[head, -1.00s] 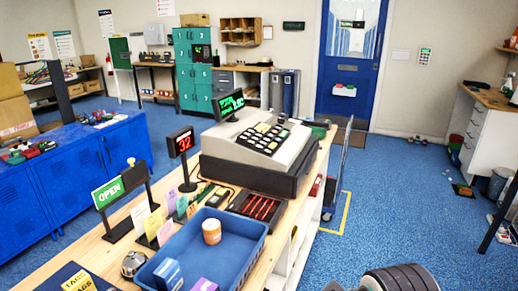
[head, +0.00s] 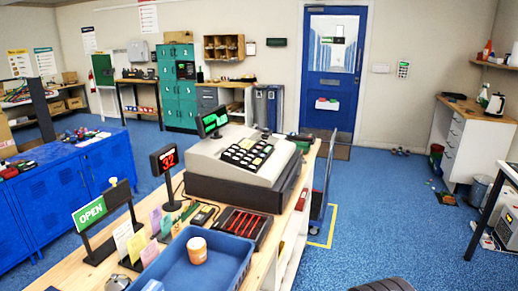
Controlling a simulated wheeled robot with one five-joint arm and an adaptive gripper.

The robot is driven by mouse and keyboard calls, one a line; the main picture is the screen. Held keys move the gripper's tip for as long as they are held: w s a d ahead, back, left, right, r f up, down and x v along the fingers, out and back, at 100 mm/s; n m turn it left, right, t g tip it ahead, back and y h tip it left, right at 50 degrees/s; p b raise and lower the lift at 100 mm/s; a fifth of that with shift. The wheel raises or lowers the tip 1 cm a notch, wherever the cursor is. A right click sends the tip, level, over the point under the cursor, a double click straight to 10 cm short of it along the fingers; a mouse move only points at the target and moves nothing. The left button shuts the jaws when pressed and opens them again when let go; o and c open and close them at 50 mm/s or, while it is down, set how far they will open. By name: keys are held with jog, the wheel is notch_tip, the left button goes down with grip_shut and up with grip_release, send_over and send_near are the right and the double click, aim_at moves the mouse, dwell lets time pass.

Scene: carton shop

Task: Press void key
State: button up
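The cash register (head: 238,165), grey on a dark base, stands on the wooden counter (head: 75,275). Its sloped top carries a keypad (head: 247,153) of mostly dark keys with a few pale, yellowish and green ones. The labels are too small to read, so I cannot tell which is the void key. A small green-lit display (head: 213,122) rises at its back left. My gripper's fingers are not visible. Only a dark rounded part, possibly of my arm, shows at the bottom edge, apart from the register.
A hand truck (head: 322,190) stands right of the counter. Blue floor beyond is largely clear.

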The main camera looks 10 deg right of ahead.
grip_shut()
jog(key=c, duration=0.5)
grip_release()
jog(key=shift+c, duration=0.2)
